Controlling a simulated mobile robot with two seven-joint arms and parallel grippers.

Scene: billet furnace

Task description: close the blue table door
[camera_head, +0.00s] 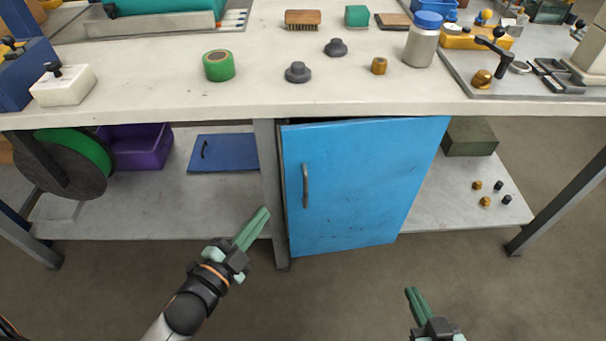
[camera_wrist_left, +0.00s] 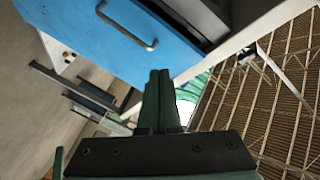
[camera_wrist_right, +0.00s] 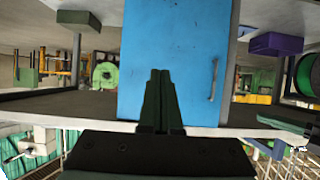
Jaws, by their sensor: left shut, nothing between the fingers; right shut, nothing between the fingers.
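The blue door (camera_head: 365,180) hangs under the table top, with a curved grey handle (camera_head: 306,186) near its left edge. A dark strip shows along its top left; it looks nearly flush or slightly ajar, and I cannot tell exactly. My left gripper (camera_head: 265,211) is shut and empty, low and left of the door, apart from the handle. In the left wrist view the handle (camera_wrist_left: 127,27) is beyond the fingertips (camera_wrist_left: 159,72). My right gripper (camera_head: 411,290) is shut and empty, below and in front of the door's right part. The door fills the middle of the right wrist view (camera_wrist_right: 185,50).
A grey table leg (camera_head: 270,190) stands just left of the door. The lower shelf holds a purple bin (camera_head: 138,150), a green-rimmed reel (camera_head: 75,165), a blue panel (camera_head: 222,155) and a dark green box (camera_head: 470,137). The floor in front is clear.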

